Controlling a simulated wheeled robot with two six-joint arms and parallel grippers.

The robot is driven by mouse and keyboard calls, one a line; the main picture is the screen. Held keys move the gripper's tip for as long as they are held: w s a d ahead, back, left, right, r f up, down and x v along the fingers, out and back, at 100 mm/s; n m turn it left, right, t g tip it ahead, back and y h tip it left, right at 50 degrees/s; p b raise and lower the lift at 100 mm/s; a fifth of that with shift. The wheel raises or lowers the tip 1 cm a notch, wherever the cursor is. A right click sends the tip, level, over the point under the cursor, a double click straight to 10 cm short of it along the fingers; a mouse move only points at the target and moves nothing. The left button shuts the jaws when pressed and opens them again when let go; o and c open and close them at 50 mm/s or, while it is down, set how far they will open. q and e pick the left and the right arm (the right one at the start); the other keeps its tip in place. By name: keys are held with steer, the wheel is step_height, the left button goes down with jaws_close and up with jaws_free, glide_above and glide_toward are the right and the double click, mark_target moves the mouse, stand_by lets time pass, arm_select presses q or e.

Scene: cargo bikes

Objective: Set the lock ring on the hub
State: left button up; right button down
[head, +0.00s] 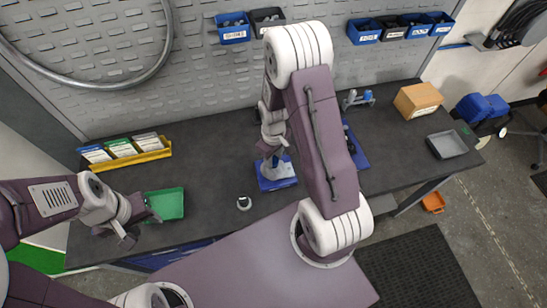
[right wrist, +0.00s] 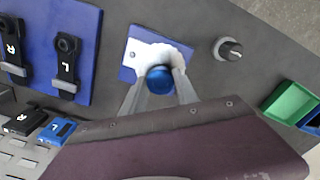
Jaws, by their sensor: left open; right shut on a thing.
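My right gripper (right wrist: 160,84) is shut on a round blue part (right wrist: 160,78), seen end-on between its fingertips. A whitish piece (right wrist: 150,52) on a square blue base (right wrist: 129,73) shows just behind it; I cannot tell whether the blue part touches it. In the head view my right gripper (head: 272,148) is over that blue base (head: 280,180). A small light ring with a dark middle (head: 244,203) lies on the bench to its left; in the right wrist view it looks like a grey collar with a black knob (right wrist: 229,49). I cannot tell for sure which part is the lock ring or hub. My left gripper (head: 125,232) is open and empty.
A green tray (head: 165,204) lies near my left gripper, with a yellow box of packets (head: 125,149) behind. A blue board (right wrist: 55,40) holds black parts marked R and L. A cardboard box (head: 418,99) and grey tray (head: 446,144) are at right. The bench's middle left is clear.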

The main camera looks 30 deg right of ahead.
stand_by(0.3)
steer(key=shift+f+b, duration=0.35)
steer(key=shift+f, duration=0.2)
stand_by(0.6)
steer(key=c, duration=0.9)
jaws_free()
steer(key=shift+o, duration=0.2)
steer(key=shift+r, duration=0.1)
step_height(320, 180, up, 9)
steer(key=shift+b, duration=0.6)
